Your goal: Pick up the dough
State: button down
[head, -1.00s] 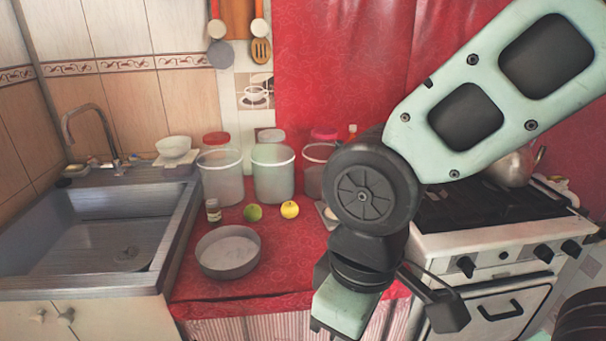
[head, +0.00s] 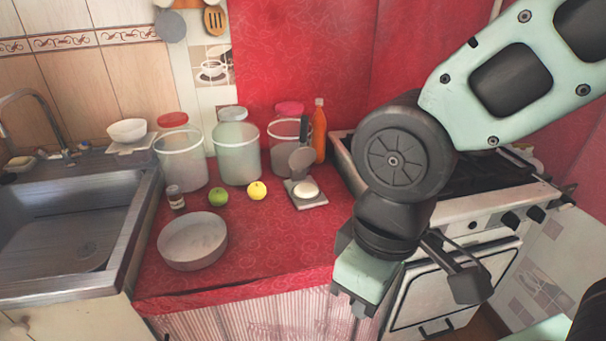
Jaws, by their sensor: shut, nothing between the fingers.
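The dough appears to be the small white rounded lump (head: 306,188) on a grey square plate (head: 318,201) towards the back right of the red counter. A round grey paddle-like part (head: 302,158) stands up just behind it. My gripper (head: 352,302) hangs in front of the counter's right front edge, nearer to me than the lump and to its lower right. It is shut and empty, apart from the lump. Its fingers show only as small dark parts under the pale green housing.
A round grey pan (head: 193,241) lies at the front left, with a small jar (head: 175,197), green apple (head: 217,197) and yellow fruit (head: 257,190) behind it. Clear containers (head: 236,155) and an orange bottle (head: 318,132) line the back. A stove (head: 465,211) stands right. The counter's front middle is clear.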

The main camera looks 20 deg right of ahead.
aim_at(304, 191)
jog(key=i+j, duration=0.25)
jog(key=j, duration=0.15)
jog(key=i+j+z, duration=0.1)
jog(key=j, duration=0.3)
jog(key=i+j, duration=0.35)
